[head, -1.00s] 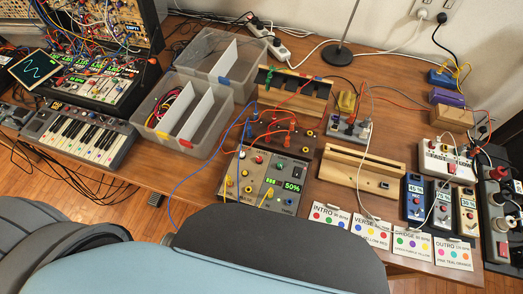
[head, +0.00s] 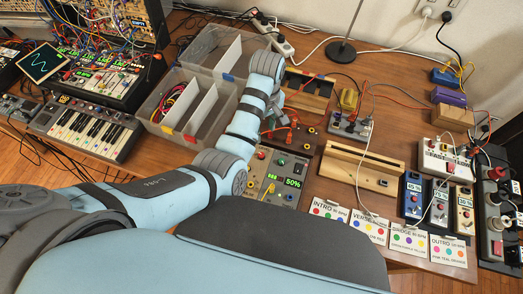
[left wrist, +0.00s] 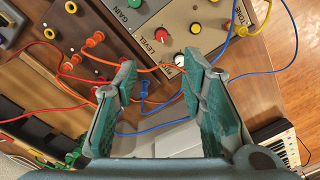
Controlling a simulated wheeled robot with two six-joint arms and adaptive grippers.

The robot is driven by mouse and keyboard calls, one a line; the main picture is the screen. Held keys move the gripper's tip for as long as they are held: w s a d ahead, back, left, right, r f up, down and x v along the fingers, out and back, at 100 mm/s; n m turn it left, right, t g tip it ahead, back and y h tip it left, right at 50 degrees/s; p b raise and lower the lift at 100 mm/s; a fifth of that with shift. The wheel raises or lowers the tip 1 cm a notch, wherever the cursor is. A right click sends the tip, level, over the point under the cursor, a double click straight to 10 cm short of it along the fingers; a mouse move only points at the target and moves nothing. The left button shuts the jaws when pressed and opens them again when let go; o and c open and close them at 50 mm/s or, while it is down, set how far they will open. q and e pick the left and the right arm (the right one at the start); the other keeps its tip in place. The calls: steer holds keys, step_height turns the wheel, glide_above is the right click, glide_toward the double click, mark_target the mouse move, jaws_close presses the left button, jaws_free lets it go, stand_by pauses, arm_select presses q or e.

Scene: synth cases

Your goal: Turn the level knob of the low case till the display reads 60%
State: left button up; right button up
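The low case (head: 300,168) is a grey panel on the table, and its green display (head: 293,182) reads 50% in the head view. A red knob (left wrist: 162,35) sits beside the word LEVEL in the left wrist view; a red knob (head: 261,155) also shows on the case in the head view. My left gripper (left wrist: 161,62) is open, with teal fingers and nothing gripped. Its fingertips are near the case edge, and the red knob appears beyond them, apart from both. A white knob (left wrist: 180,60) lies by the right fingertip. My right gripper is not in view.
Orange cables (left wrist: 95,40) and blue cables (left wrist: 150,105) run close around the fingers. A clear divided bin (head: 165,117) stands left of the arm. A wooden stand (head: 350,165) is right of the case. Song cards (head: 368,226) lie along the front edge.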

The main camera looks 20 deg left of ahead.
mark_target(262, 154)
arm_select(q)
steer(key=f+b, duration=0.1)
steer(key=f, duration=0.3)
steer(key=f+b, duration=0.1)
steer(key=f, duration=0.4)
steer(key=f+b, duration=0.1)
steer(key=f, duration=0.4)
steer(key=shift+s+a+b, duration=0.2)
steer(key=shift+s+b, duration=0.05)
steer(key=shift+b, duration=0.1)
jaws_close()
steer(key=shift+s+r+m+p, duration=0.1)
steer(key=shift+r+m+p, duration=0.2)
steer(key=shift+m+p, duration=0.6)
steer(key=shift+f+m, duration=0.1)
steer(key=shift+m, duration=0.4)
steer(key=shift+f, duration=0.15)
